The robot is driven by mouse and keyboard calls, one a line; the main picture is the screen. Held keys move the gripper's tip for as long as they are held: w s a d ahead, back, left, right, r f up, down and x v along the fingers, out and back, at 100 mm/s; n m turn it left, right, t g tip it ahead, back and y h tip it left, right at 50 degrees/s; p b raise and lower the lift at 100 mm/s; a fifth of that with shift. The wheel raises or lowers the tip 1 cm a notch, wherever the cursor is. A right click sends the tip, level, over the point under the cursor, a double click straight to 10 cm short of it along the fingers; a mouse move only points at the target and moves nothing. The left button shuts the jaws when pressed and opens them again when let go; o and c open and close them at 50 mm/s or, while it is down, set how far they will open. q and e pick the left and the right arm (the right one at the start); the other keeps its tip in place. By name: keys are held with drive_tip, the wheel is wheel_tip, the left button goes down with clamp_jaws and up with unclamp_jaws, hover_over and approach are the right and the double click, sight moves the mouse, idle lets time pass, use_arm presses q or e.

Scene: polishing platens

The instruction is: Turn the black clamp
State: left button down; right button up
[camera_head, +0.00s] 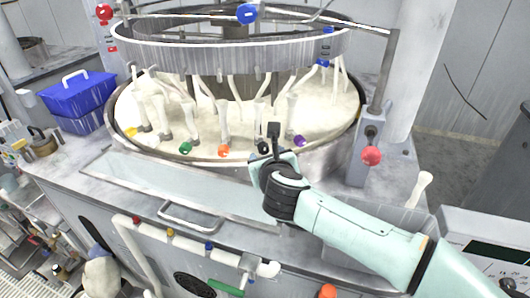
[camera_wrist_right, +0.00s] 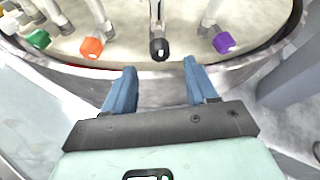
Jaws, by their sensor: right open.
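The black clamp (camera_wrist_right: 159,48) sits on the rim side of the white platen, at the foot of a pale rod, in the upper middle of the right wrist view. In the head view the black clamp (camera_head: 264,147) is partly hidden by my right gripper (camera_head: 271,150). In the right wrist view my right gripper (camera_wrist_right: 159,80) is open and empty. Its two blue fingers point at the black clamp, one on each side, with the clamp a little beyond the tips. I see no contact. My left gripper is not in view.
An orange clamp (camera_wrist_right: 92,47) and a green clamp (camera_wrist_right: 38,39) lie to the left of the black one; a purple clamp (camera_wrist_right: 223,42) lies to the right. A red knob (camera_head: 371,155) stands on a post at right.

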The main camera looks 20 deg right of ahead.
drive_tip(key=v, duration=0.7)
drive_tip(key=shift+s, duration=0.1)
